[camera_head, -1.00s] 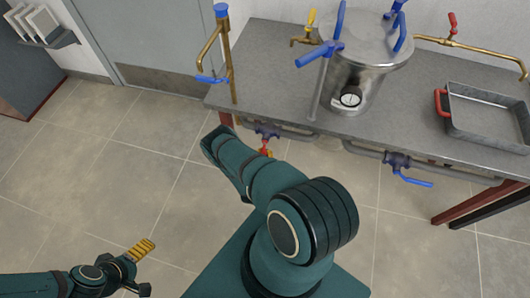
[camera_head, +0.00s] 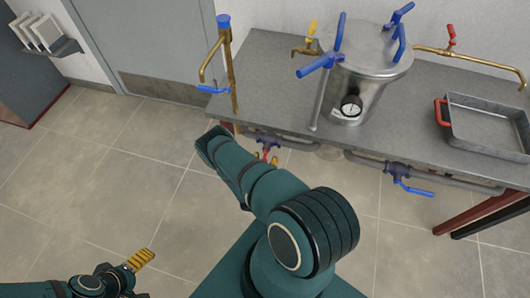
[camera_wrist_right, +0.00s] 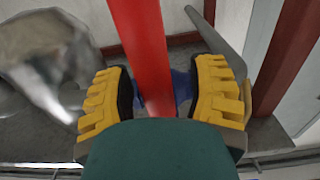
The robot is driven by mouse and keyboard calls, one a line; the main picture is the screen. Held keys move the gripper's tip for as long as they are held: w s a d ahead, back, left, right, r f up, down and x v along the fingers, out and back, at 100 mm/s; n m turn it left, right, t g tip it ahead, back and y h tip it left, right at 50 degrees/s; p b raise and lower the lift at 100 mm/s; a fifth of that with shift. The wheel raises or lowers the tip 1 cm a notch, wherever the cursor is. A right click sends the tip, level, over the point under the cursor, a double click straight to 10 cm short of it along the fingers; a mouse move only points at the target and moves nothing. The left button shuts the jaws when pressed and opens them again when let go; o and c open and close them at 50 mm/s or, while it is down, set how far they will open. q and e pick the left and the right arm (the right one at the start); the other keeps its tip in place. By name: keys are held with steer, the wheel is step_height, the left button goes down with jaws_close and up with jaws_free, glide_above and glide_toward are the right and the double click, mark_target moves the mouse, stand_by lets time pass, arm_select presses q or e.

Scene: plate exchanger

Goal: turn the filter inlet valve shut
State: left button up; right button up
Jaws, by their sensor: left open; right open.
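A valve with a red handle (camera_head: 268,153) and a dark blue body (camera_head: 268,138) sits on the pipe under the bench's front edge. In the right wrist view a long red handle (camera_wrist_right: 140,45) runs between the two yellow fingers of my right gripper (camera_wrist_right: 163,75). They stand apart on either side of it, with gaps visible. A blue part shows beyond the handle. My left gripper (camera_head: 143,276) is open and empty over the floor at the bottom left. Which valve is the filter inlet valve is not marked.
Another under-bench valve (camera_head: 397,171) has a blue lever. A steel vessel (camera_head: 365,75) with blue clamp handles and a gauge stands on the bench (camera_head: 270,80), beside a metal tray (camera_head: 485,122) with a red handle. Brass taps line the back. The floor at left is clear.

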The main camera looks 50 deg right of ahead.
mark_target(264, 152)
step_height(264, 152, up, 7)
stand_by(0.3)
steer(key=shift+a, duration=0.1)
stand_by(0.5)
